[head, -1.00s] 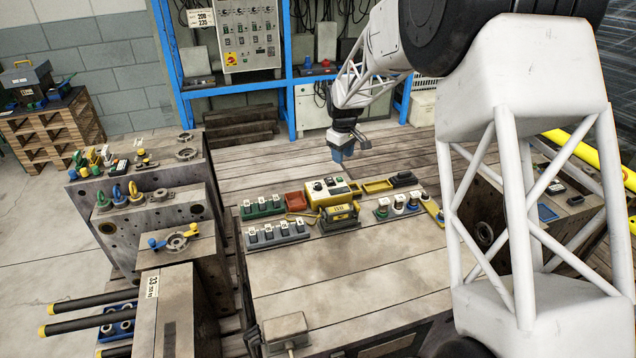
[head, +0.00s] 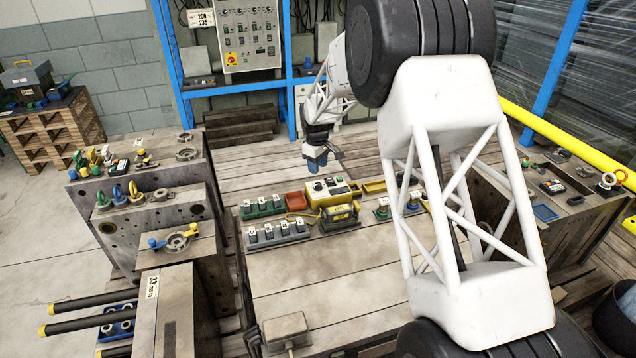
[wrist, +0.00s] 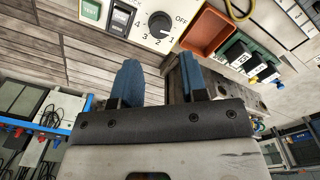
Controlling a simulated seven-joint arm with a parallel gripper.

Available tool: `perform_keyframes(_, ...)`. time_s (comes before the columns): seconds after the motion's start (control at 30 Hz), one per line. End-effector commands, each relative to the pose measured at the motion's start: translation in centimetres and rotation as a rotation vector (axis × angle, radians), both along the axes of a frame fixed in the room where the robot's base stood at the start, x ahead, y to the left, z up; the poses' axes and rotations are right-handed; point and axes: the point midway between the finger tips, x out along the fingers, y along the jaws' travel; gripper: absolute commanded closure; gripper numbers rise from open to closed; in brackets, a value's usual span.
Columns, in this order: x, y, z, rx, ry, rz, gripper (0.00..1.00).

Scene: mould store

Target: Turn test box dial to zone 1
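The test box (head: 328,191) is a beige-faced box with yellow sides on the wooden table in the head view. In the wrist view its panel (wrist: 128,39) shows at the top, with a round black dial (wrist: 160,24) marked OFF, 1, 2 and 3. The dial's setting is too small to read surely. A black switch and a green TEST button sit left of the dial. My gripper (head: 316,163) is above and behind the box in the head view. In the wrist view my gripper (wrist: 158,66) is open, its blue fingers apart and empty, clear of the dial.
A red tray (head: 296,201) and a green rack (head: 262,208) stand left of the box; the red tray (wrist: 207,34) is also close by in the wrist view. A yellow-black device (head: 339,217) stands in front. The near table is mostly clear.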

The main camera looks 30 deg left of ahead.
Motion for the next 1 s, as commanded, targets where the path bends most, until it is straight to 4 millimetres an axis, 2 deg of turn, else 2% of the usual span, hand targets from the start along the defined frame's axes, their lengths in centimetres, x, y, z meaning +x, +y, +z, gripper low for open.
perform_keyframes(0.17, 0.0, 0.0, -1.1, -0.001, 0.001, 0.0, 0.6)
perform_keyframes(0.63, 0.1, -0.1, -6.4, -0.001, 0.001, 0.0, 0.6)
perform_keyframes(1.0, 0.2, 0.0, -7.6, 0.0, 0.0, 0.0, 0.6)
